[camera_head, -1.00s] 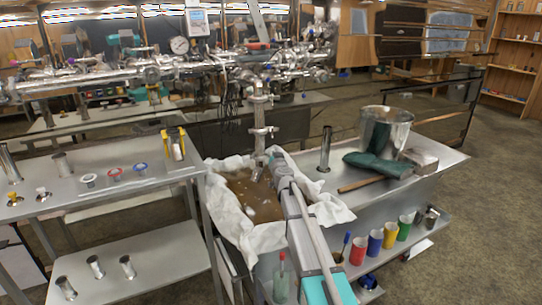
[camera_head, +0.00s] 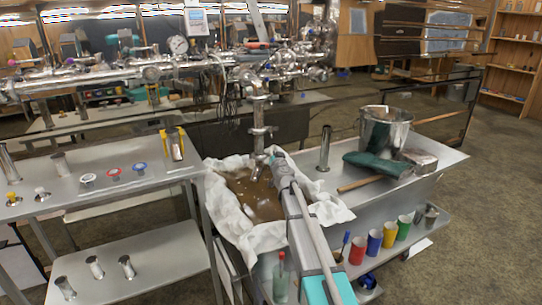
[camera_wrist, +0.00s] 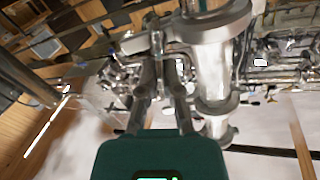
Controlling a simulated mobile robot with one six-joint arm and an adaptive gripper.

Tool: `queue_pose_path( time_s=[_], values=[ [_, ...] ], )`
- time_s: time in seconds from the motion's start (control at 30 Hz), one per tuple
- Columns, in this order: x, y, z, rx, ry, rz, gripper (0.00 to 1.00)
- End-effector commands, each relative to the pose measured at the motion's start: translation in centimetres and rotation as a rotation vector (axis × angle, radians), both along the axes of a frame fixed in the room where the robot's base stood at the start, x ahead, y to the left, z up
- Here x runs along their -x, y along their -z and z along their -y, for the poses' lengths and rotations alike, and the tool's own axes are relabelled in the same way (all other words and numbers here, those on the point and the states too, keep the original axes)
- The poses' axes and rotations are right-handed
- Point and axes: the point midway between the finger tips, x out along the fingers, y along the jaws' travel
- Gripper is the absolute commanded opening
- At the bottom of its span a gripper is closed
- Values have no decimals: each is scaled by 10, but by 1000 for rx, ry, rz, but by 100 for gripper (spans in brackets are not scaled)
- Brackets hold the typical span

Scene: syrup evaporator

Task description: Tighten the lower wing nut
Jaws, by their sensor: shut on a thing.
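A steel pipe (camera_head: 258,112) hangs down over the cloth-lined basin, with a clamp (camera_head: 263,130) on its lower part. The pipe also shows in the wrist view (camera_wrist: 214,70), with clamp rings around it. My gripper (camera_wrist: 161,68) has its two fingers close together, left of the pipe. A small metal part, which looks like the lower wing nut (camera_wrist: 156,40), shows at the fingertips. The grip itself is partly hidden. In the head view my gripper (camera_head: 277,156) is just right of the pipe's lower end, and the wing nut is too small to make out.
A steel pot (camera_head: 386,128) and a green cloth (camera_head: 377,165) are on the right bench. An upright steel tube (camera_head: 325,148) stands nearer the pipe. Several coloured cups line the lower shelf. Pipework with a gauge (camera_head: 179,45) runs behind.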

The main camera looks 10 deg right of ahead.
Motion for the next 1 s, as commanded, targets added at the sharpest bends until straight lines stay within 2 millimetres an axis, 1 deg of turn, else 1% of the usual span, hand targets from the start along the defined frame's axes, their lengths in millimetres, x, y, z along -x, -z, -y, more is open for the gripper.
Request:
queue_pose_path(
  time_s=[0.27, 1.0],
  values=[
    [0, 2, 4, -167, 1, -7, 0],
    [-1, 15, 14, -857, -1, -37, 0]
  ],
)
